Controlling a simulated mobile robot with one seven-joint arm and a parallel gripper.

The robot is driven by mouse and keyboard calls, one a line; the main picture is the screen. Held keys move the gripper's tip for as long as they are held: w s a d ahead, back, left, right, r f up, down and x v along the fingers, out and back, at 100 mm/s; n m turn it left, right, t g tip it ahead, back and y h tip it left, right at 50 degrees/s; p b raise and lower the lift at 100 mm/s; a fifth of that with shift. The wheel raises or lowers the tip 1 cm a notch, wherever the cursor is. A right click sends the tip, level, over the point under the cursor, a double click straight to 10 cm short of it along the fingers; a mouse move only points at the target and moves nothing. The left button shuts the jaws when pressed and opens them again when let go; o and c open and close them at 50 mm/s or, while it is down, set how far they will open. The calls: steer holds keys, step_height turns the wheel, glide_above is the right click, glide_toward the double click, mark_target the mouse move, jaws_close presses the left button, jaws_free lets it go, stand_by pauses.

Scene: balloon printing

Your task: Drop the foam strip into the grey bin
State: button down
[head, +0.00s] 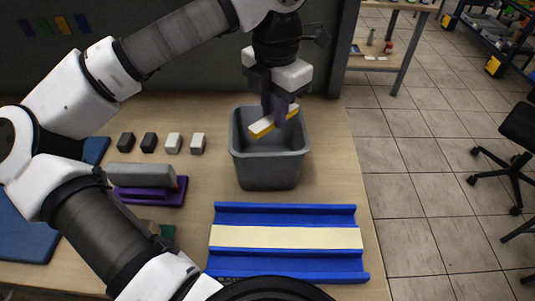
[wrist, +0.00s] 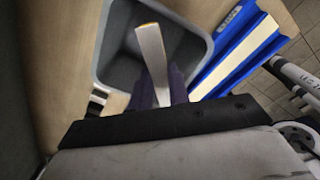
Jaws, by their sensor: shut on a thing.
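My gripper (head: 279,105) is shut on the foam strip (head: 263,126), a short cream bar with a yellow-orange side. The strip is tilted and held over the opening of the grey bin (head: 269,172), at about rim height. In the wrist view the foam strip (wrist: 151,52) sticks out from between the fingers of my gripper (wrist: 158,88), above the open bin (wrist: 104,50). The bin looks empty where its inside shows. Part of its inside is hidden behind the strip and fingers.
A blue tray (head: 285,277) with a long cream strip (head: 285,237) lies in front of the bin. Several small dark and light blocks (head: 149,143) stand to the left. A grey block on a purple base (head: 150,190) lies nearer. The table's right edge is close to the bin.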

step_height(320, 180, down, 2)
steer(key=shift+b, duration=0.3)
steer(key=c, duration=1.3)
jaws_free()
steer(key=shift+o, duration=0.2)
steer(key=shift+r, duration=0.1)
step_height(320, 180, up, 14)
steer(key=shift+b, duration=0.45)
